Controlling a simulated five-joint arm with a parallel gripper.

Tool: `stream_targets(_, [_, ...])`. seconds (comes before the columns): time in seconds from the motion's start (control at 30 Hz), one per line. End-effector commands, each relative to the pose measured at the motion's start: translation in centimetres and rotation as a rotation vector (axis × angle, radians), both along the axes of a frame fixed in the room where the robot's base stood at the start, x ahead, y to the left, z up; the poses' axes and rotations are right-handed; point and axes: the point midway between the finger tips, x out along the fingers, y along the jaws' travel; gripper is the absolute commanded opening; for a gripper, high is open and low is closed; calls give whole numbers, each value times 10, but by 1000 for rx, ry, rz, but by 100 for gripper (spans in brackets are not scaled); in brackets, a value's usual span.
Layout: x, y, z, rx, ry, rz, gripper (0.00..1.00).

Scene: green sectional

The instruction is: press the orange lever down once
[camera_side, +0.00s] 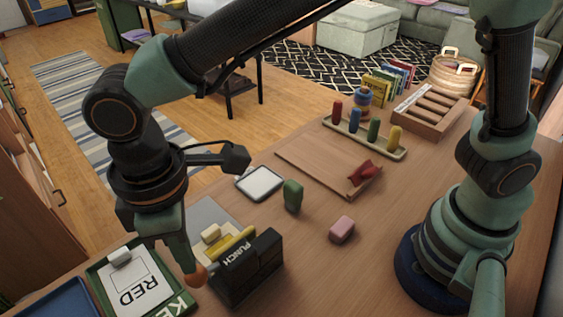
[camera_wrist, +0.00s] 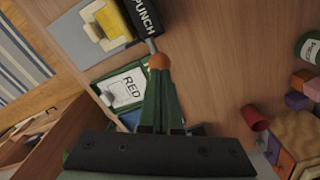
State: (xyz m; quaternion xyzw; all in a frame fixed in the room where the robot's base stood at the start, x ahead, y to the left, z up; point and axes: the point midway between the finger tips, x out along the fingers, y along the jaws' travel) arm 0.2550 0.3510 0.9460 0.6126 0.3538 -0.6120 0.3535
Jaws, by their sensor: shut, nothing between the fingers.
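The orange lever's round knob (camera_side: 196,275) sticks out from the left side of the black box marked PUNCH (camera_side: 249,271). In the wrist view the knob (camera_wrist: 159,62) sits at the end of a short grey rod from the PUNCH box (camera_wrist: 144,18). My gripper (camera_side: 186,262) points down, shut and empty, with its tips right at the knob and partly covering it. In the wrist view my fingertips (camera_wrist: 158,75) meet the knob's near edge. I cannot tell whether they touch it or hover just above.
A green-framed tray with a RED card (camera_side: 138,289) lies close left of my gripper. A wooden board (camera_side: 318,160) and peg rack lie farther back.

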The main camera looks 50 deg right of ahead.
Motion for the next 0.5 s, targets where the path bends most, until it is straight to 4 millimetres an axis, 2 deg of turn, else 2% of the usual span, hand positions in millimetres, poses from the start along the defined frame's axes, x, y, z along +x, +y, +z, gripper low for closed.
stream_targets(0.5, [0,1,-17,-2,1,0,0])
